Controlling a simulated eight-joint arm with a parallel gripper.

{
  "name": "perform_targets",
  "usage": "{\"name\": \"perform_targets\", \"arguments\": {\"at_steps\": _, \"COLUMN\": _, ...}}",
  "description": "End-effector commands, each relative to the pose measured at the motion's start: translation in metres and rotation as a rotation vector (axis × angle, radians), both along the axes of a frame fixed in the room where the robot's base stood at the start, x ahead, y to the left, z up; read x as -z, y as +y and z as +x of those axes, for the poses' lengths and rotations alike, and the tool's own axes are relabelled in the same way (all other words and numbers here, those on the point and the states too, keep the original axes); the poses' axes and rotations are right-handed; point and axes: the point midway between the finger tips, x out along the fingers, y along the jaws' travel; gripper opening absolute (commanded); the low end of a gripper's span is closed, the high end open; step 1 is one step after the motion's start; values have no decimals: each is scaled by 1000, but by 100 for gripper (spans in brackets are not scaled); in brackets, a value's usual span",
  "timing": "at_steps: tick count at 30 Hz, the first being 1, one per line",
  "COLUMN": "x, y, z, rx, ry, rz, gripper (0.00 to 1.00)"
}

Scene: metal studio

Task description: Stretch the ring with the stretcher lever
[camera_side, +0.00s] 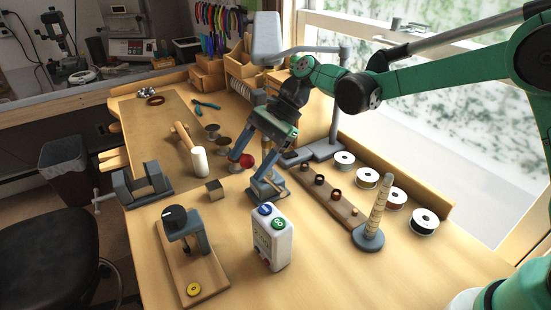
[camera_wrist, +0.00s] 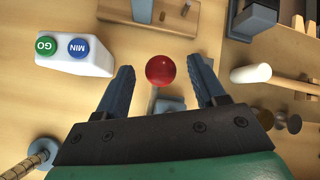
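The stretcher (camera_side: 268,190) is a small blue-grey device standing on the bench. Its lever ends in a red ball knob (camera_side: 247,160), which also shows in the wrist view (camera_wrist: 160,70). My gripper (camera_side: 249,166) is open and points down at the knob. In the wrist view its two blue fingers (camera_wrist: 161,64) have the knob between them, with a gap on each side. The stretcher's body (camera_wrist: 170,104) is partly hidden behind the gripper there. I cannot tell whether a ring is on the stretcher. Several rings (camera_side: 320,180) sit on a wooden strip to its right.
A white box (camera_side: 272,238) with blue MIN and green GO buttons stands in front of the stretcher. A tapered mandrel (camera_side: 378,205) and wire spools (camera_side: 397,198) are at right. A mallet (camera_side: 199,162), a metal block (camera_side: 215,190) and a vise (camera_side: 142,186) are at left.

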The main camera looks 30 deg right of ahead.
Motion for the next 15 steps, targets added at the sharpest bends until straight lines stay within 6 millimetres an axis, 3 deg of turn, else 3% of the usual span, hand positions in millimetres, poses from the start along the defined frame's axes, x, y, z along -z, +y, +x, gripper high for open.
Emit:
{"name": "perform_targets", "arguments": {"at_steps": 8, "x": -1, "y": 0, "z": 0, "rx": -1, "ry": 0, "rz": 3, "gripper": 63}}
{"name": "perform_targets", "arguments": {"at_steps": 15, "x": -24, "y": -20, "z": 0, "rx": 1, "ry": 0, "rz": 3, "gripper": 63}}
